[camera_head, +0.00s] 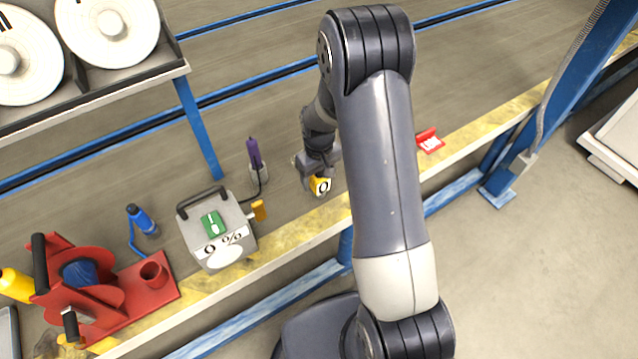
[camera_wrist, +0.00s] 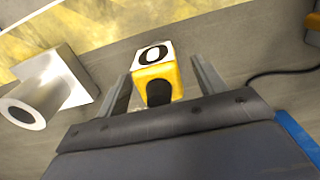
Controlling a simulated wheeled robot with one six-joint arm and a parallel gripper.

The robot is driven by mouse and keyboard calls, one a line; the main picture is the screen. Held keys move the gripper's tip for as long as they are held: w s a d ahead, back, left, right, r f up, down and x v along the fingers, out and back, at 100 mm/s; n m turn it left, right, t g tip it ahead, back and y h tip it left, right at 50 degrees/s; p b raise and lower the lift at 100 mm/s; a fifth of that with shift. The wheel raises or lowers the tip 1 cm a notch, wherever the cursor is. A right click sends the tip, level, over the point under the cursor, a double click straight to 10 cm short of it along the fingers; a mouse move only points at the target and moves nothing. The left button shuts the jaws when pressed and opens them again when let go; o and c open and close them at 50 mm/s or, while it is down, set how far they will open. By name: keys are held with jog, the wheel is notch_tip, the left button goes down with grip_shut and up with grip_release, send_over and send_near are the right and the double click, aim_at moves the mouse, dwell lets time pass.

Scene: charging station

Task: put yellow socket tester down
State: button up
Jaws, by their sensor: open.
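The yellow socket tester (camera_head: 320,186) is a small yellow block with a white face marked with a black 0. It is near the front part of the workbench, below my gripper (camera_head: 318,178). In the wrist view the socket tester (camera_wrist: 157,72) sits between the two fingers of my gripper (camera_wrist: 172,80), with its white face up and a dark round part on its near side. The fingers are open, with a gap visible on each side of it. In the head view my arm hides part of the bench just right of it.
A red sign (camera_head: 430,141) lies right. A white cylindrical part (camera_wrist: 45,90) is nearby.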

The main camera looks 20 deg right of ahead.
jog(key=shift+f, duration=0.95)
jog(key=shift+r, duration=0.1)
jog(key=c, duration=1.2)
